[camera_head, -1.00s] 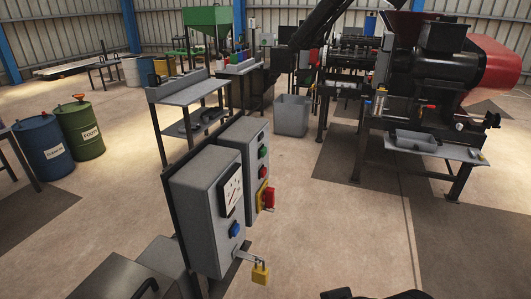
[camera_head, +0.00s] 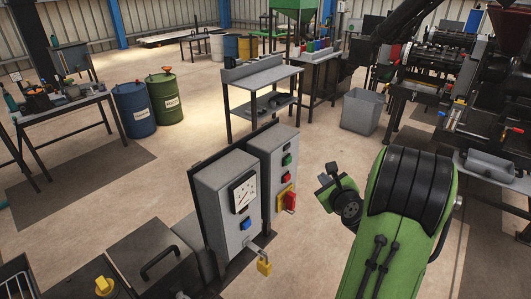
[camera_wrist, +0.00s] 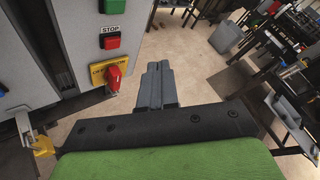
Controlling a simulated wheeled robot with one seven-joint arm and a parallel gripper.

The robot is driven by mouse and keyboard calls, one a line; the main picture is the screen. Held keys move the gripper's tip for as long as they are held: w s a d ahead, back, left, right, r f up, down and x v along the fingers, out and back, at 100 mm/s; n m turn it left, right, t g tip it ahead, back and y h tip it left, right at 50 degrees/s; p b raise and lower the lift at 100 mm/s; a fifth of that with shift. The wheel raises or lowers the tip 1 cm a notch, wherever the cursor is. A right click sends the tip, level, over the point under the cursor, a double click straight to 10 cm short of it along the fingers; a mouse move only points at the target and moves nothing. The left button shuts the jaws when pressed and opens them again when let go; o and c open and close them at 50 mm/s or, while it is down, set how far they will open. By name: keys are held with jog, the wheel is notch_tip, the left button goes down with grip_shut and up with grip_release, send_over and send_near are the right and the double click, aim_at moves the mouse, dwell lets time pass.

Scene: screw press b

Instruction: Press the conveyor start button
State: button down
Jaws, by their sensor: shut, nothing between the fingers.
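Two grey control boxes stand on a dark panel in the head view. The right box (camera_head: 272,172) carries a green button (camera_head: 287,160), with a red button (camera_head: 286,178) below it. In the wrist view the green button (camera_wrist: 113,6) is partly cut off at the top edge, above the red button (camera_wrist: 111,42) labelled STOP. A red rotary switch (camera_wrist: 115,77) on a yellow plate is lowest. My gripper (camera_wrist: 157,66) is shut and empty, to the right of the box and apart from the buttons. In the head view my green arm stands right of the box.
The left box (camera_head: 228,205) has a gauge, a blue button (camera_head: 246,224) and a hanging yellow padlock (camera_head: 264,267). A grey bin (camera_head: 362,111) and a workbench (camera_head: 262,73) stand behind. Open floor lies right of the boxes.

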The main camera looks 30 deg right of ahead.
aim_at(289, 161)
jog(key=shift+d+m+h, duration=0.25)
jog(key=shift+m+h, duration=0.05)
jog(key=shift+m, duration=0.3)
jog(key=w+a+p, duration=0.3)
jog(key=w+p, duration=0.4)
jog(key=w, duration=0.1)
jog(key=shift+w+a+p, duration=0.1)
jog(key=shift+w+p, duration=0.1)
jog(key=shift+p, duration=0.25)
dwell(1.4)
